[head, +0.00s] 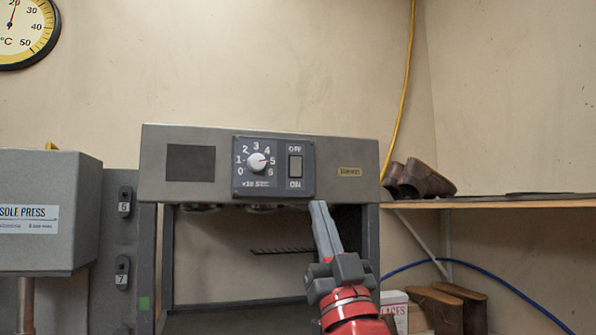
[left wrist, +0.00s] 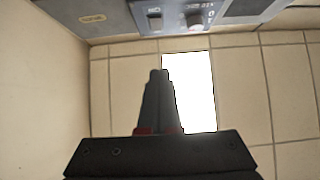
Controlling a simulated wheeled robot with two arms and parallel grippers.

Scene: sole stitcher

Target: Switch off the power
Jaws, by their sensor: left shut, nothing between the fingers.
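The power switch (head: 295,167) is a grey rocker on the dark control panel (head: 275,190) of the grey machine, with OFF above it and ON below. Which way it is tipped is too small to tell. My left gripper (head: 319,206) is shut and empty, pointing up just below and right of the panel, apart from the switch in the picture. In the left wrist view the switch (left wrist: 155,22) is at the top, beyond the closed fingertips (left wrist: 158,75). My right gripper is in neither view.
A white dial knob (head: 257,162) sits left of the switch. A grey sole press (head: 40,225) stands at the left. A wooden shelf (head: 520,203) with brown shoes (head: 425,180) is at the right. Below it are brown boots (head: 445,308) and a white box (head: 394,310).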

